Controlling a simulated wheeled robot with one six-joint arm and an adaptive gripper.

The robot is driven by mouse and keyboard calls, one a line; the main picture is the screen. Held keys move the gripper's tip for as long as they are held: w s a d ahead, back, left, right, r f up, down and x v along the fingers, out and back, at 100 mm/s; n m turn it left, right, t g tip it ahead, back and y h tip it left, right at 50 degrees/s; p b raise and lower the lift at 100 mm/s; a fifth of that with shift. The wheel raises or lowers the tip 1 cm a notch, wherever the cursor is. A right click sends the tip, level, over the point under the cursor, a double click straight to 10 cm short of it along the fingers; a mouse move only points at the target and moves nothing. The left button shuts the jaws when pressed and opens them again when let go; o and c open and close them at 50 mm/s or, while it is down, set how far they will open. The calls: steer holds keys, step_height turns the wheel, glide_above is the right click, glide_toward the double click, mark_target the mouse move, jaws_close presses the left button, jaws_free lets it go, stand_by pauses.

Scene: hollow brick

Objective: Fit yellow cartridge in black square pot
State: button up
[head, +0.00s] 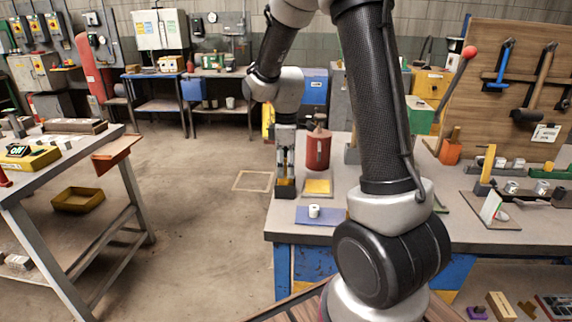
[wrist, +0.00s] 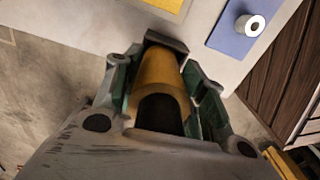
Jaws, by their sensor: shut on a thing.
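The yellow cartridge (wrist: 160,70) is between the green-lined fingers of my gripper (wrist: 165,95) in the wrist view, and the fingers are shut on it. The black square pot (head: 285,190) stands near the left edge of the workbench in the head view. My gripper (head: 286,170) points down directly above it, with a bit of yellow showing at the pot's top. In the wrist view a dark edge of the pot (wrist: 168,42) shows at the cartridge's far end. I cannot tell how deep the cartridge sits in the pot.
A yellow square pad (head: 318,187) lies right of the pot, with a red canister (head: 318,152) behind it. A blue mat (head: 330,216) with a white roll (head: 314,211) lies at the front. The bench's left edge is close to the pot.

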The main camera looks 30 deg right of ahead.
steer(key=shift+f, duration=1.25)
steer(key=o, duration=1.4)
steer(key=shift+c, duration=0.2)
steer(key=shift+r, duration=0.1)
step_height(320, 180, up, 12)
steer(key=shift+f, duration=0.1)
